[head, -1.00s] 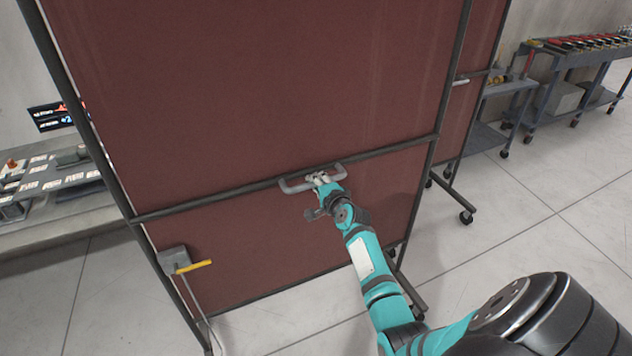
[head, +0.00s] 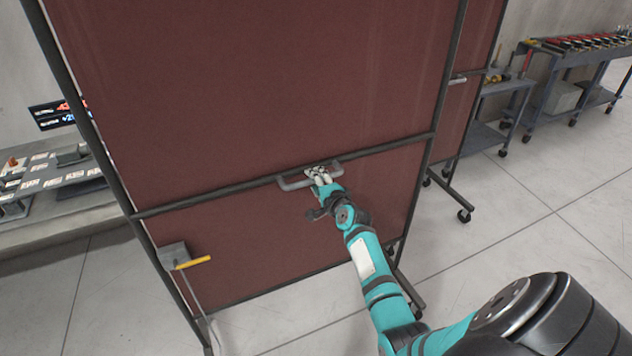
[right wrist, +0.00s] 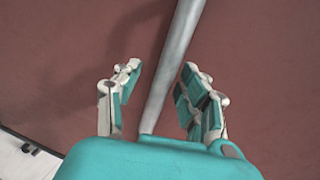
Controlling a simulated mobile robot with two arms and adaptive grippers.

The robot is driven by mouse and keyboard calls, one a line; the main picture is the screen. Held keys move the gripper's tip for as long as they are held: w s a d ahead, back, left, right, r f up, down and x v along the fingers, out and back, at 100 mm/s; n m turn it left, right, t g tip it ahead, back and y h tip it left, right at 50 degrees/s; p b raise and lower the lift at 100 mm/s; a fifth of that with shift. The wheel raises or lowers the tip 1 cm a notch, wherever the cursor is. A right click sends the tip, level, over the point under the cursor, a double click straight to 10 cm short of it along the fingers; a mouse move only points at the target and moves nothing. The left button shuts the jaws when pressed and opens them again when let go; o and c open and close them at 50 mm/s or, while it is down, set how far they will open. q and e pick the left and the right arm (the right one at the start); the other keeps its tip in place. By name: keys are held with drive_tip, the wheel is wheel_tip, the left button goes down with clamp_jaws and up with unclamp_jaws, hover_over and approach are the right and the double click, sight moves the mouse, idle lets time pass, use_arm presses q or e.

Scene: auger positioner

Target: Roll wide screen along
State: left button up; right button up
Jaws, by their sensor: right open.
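The wide screen (head: 260,90) is a dark red panel in a dark metal frame, standing upright in front of me in the head view. A grey handle (head: 296,184) is fixed to its horizontal middle bar. My right gripper (head: 319,174) is at the right part of this handle. In the right wrist view the handle's bar (right wrist: 175,60) runs between the two spread fingers of my right gripper (right wrist: 158,95), with a gap on each side. The fingers are open and not closed on it. My left gripper is not in view.
A grey box with a yellow lever (head: 175,257) sits at the screen's lower left. A second red panel (head: 462,120) on casters stands behind at right. Wheeled carts (head: 560,75) are at the far right and a bench (head: 60,215) at the left. Floor at right is clear.

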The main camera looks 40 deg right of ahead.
drive_tip(key=shift+w, duration=0.2)
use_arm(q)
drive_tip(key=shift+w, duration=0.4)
use_arm(e)
drive_tip(key=v, duration=1.2)
drive_tip(key=shift+f, duration=0.15)
